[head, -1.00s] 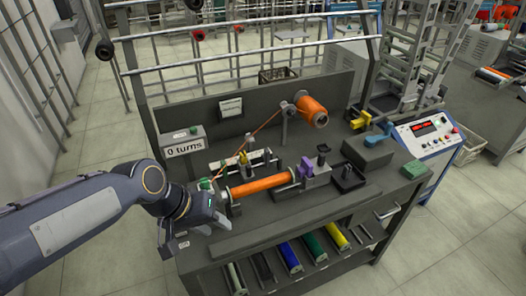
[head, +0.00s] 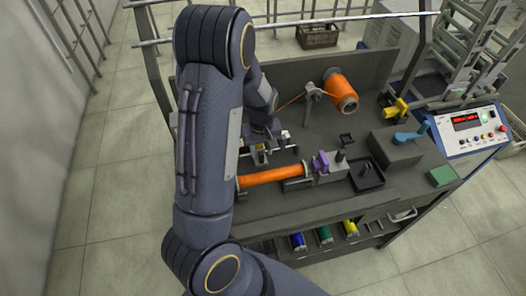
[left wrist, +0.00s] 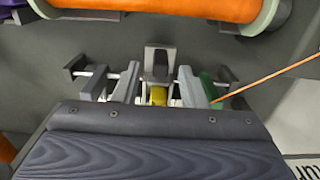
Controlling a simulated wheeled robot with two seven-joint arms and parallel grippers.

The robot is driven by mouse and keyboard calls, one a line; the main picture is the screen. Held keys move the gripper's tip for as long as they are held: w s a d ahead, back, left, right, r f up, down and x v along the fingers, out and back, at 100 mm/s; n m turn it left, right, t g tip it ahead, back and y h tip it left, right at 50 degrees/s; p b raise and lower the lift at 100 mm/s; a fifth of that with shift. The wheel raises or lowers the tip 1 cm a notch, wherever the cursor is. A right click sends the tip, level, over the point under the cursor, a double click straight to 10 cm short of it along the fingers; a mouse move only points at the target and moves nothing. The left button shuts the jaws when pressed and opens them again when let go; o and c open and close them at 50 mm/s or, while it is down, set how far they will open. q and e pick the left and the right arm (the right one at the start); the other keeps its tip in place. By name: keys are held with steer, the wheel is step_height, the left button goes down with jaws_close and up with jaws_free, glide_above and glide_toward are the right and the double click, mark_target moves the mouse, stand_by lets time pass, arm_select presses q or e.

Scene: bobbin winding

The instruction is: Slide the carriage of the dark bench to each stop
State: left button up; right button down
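The dark bench (head: 405,188) fills the middle of the head view. In the left wrist view its carriage (left wrist: 157,62), a dark grey upright with a yellow part (left wrist: 158,94) low down, stands on pale rails (left wrist: 118,76). My left gripper (left wrist: 145,88) points down over the carriage, with one finger on each side. The fingers look open, with a gap to the carriage on both sides. A green piece (left wrist: 211,90) is just right of the right finger. In the head view my left gripper (head: 264,145) and arm hide most of the carriage and rails. My right gripper is out of view.
An orange-wound bobbin (head: 274,175) lies in front of the rails, with a purple part (head: 320,162) at its right end. An orange thread spool (head: 340,92) stands behind. A grey box with a blue lever (head: 410,137) and a control box (head: 470,125) are at the right.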

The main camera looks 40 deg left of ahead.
arm_select(q)
steer(key=shift+f, duration=1.45)
jaws_close()
